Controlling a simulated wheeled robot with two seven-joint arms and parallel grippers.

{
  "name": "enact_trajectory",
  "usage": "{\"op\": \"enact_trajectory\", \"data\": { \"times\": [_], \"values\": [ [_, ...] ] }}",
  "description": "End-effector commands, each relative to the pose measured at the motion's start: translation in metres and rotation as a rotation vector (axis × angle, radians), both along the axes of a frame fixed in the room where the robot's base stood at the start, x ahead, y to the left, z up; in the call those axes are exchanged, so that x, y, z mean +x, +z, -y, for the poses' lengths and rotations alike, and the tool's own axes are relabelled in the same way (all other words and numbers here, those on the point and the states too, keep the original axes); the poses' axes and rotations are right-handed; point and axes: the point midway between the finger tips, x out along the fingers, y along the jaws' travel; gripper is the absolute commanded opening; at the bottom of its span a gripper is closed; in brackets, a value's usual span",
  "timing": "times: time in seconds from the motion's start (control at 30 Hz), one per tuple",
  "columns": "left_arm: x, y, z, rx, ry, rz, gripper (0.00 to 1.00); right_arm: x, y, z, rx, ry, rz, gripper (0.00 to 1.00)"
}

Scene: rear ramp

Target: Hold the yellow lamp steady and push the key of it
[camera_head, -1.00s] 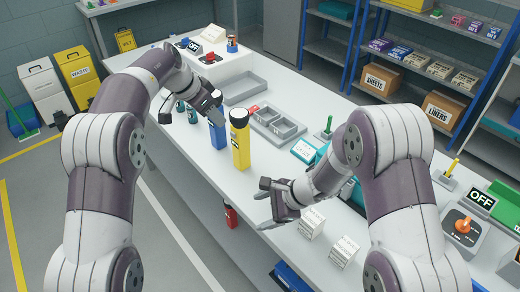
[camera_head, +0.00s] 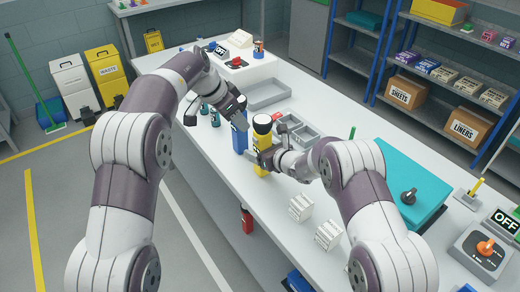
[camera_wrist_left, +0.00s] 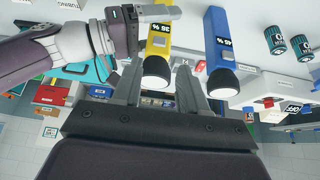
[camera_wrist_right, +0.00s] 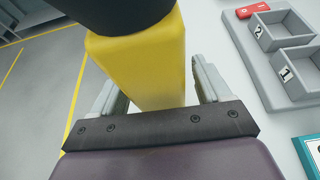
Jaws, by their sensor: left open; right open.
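The yellow lamp (camera_head: 262,141) stands upright on the white table, black head on top. My right gripper (camera_head: 265,159) is at its body. In the right wrist view the lamp's yellow body (camera_wrist_right: 145,65) is between the open fingers (camera_wrist_right: 158,85), with a visible gap at the right finger. My left gripper (camera_head: 239,112) is open, above and left of the lamp, near the top of the blue lamp (camera_head: 240,136). The left wrist view shows the yellow lamp (camera_wrist_left: 158,40), labelled 38 %, beyond the open left fingers (camera_wrist_left: 160,82).
The blue lamp stands close to the yellow one's left. A grey divided tray (camera_head: 296,132) is right behind it. Two white blocks (camera_head: 301,208) stand near the front edge. A teal box (camera_head: 410,180) is at the right, beyond my right arm.

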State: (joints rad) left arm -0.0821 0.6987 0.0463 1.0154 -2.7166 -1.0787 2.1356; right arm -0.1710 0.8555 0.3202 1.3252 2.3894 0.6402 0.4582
Motion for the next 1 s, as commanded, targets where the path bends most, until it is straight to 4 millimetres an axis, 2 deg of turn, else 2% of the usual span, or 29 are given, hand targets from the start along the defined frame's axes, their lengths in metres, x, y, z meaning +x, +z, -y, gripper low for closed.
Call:
{"op": "enact_trajectory", "data": {
  "times": [0.13, 0.4, 0.57, 0.6, 0.63, 0.77, 1.0],
  "values": [
    [0.0, 0.0001, 0.0, 0.0, 0.0, 0.0, 0.43, 0.0094, -0.0045, -0.0064, 0.0, -0.001, 0.0, 0.77],
    [0.0, 0.0, 0.0, 0.0, 0.0, 0.0, 0.43, 0.0106, -0.0054, -0.0074, 0.0, -0.001, 0.0, 0.77],
    [0.0, 0.0001, 0.0, 0.0, 0.0, 0.0, 0.43, 0.0104, -0.0053, -0.0073, 0.0, -0.001, 0.0, 0.24],
    [0.0, 0.0001, 0.0, 0.0, 0.0, 0.0, 0.43, 0.0105, -0.0053, -0.0073, 0.0, -0.001, 0.0, 0.12],
    [0.0, 0.0001, 0.0, 0.0, 0.0, 0.0, 0.43, 0.0104, -0.0053, -0.0073, 0.0, -0.001, 0.0, 0.05],
    [0.0, 0.0, 0.0, 0.0, 0.0, 0.0, 0.0, 0.0104, -0.0052, -0.0073, 0.0, -0.001, 0.0, 0.05],
    [0.0, 0.0, 0.0, 0.0, 0.0, 0.0, 0.0, 0.0104, -0.0051, -0.0072, -0.001, -0.001, 0.001, 0.05]
  ]
}}
